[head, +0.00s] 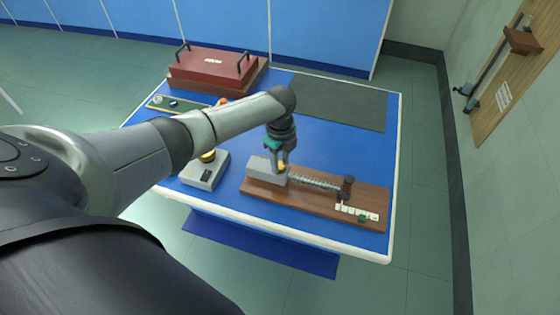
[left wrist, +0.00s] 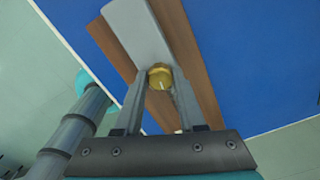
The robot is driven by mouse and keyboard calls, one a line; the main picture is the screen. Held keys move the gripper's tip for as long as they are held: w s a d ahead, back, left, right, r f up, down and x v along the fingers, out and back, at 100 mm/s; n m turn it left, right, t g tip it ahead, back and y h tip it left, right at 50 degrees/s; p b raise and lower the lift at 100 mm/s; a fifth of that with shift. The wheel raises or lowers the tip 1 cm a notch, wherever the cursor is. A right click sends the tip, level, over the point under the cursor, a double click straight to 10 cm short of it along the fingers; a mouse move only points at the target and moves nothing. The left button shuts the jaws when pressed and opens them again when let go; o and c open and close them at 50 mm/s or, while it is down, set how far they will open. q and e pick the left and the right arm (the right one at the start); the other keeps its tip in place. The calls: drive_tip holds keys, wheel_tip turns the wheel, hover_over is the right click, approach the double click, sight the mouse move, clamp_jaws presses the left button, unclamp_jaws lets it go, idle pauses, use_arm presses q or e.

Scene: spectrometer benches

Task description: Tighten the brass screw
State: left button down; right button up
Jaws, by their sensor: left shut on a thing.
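The brass screw (left wrist: 160,78) shows as a round golden head between the two fingers of my left gripper (left wrist: 159,90) in the left wrist view. The left gripper is shut on it. In the head view, the left gripper (head: 281,161) points down at the grey block (head: 262,168), and a bit of the brass screw (head: 282,168) shows at its fingertips. The block sits on the left part of a brown wooden board (head: 300,205). The fingers hide part of the screw head. My right gripper is not in view.
A spring-like rod (head: 317,181) runs along the board to a dark red post (head: 347,187), with white labels in front. A grey box (head: 205,172) with a yellow knob stands left. A red case (head: 213,70) and dark mat (head: 338,101) lie behind on the blue table (head: 335,151).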

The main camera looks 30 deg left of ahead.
sight(280, 164)
use_arm(q)
drive_tip(key=shift+m, duration=1.5)
drive_tip(key=c, duration=0.5)
unclamp_jaws()
wheel_tip(280, 164, up, 15)
drive_tip(key=p, duration=0.1)
drive_tip(key=shift+r+p, duration=0.2)
drive_tip(key=shift+p, duration=0.1)
